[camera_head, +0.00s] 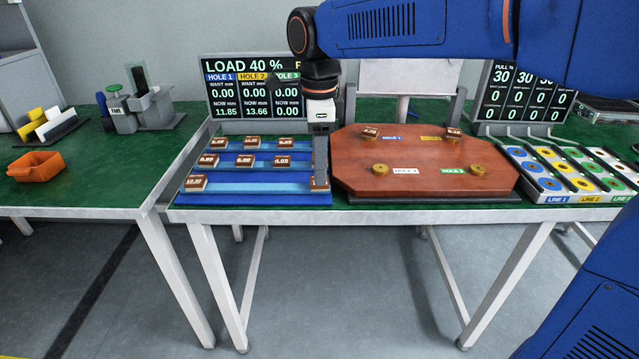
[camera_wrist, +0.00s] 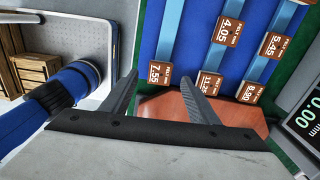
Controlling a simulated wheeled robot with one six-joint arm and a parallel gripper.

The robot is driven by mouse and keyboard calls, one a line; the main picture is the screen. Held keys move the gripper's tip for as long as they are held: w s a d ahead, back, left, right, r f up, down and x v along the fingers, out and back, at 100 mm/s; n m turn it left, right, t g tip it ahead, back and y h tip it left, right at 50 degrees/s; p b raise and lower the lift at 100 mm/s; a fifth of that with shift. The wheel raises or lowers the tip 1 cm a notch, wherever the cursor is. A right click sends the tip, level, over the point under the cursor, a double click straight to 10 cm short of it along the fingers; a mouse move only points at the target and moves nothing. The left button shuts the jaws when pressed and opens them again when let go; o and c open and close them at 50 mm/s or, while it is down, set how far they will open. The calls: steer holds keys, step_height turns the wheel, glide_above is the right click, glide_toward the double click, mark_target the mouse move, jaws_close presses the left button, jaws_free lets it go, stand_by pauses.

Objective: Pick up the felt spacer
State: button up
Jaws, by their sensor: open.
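Several brown spacer blocks with white number labels sit on a blue stepped rack (camera_head: 250,200). In the wrist view one labelled 7.55 (camera_wrist: 160,76) lies between the fingertips of my open gripper (camera_wrist: 160,80). In the head view my gripper (camera_head: 320,184) points down at the rack's front right corner, and its fingers partly hide the block there. Other blocks in the wrist view read 11.25 (camera_wrist: 210,86), 4.05 (camera_wrist: 229,29), 5.45 (camera_wrist: 273,45) and 8.90 (camera_wrist: 249,92). A front left block (camera_head: 196,183) stands apart. I cannot tell whether the fingers touch the 7.55 block.
A brown wooden board (camera_head: 430,178) with small blocks and brass knobs stands just right of my gripper. Display screens (camera_head: 255,88) stand behind the rack. Trays of coloured rings (camera_head: 570,172) lie at right. An orange bin (camera_head: 37,165) sits on the left table.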

mark_target(314, 188)
steer(key=shift+f, duration=1.7)
steer(key=c, duration=1.1)
steer(key=shift+r, duration=0.1)
steer(key=shift+c, duration=0.2)
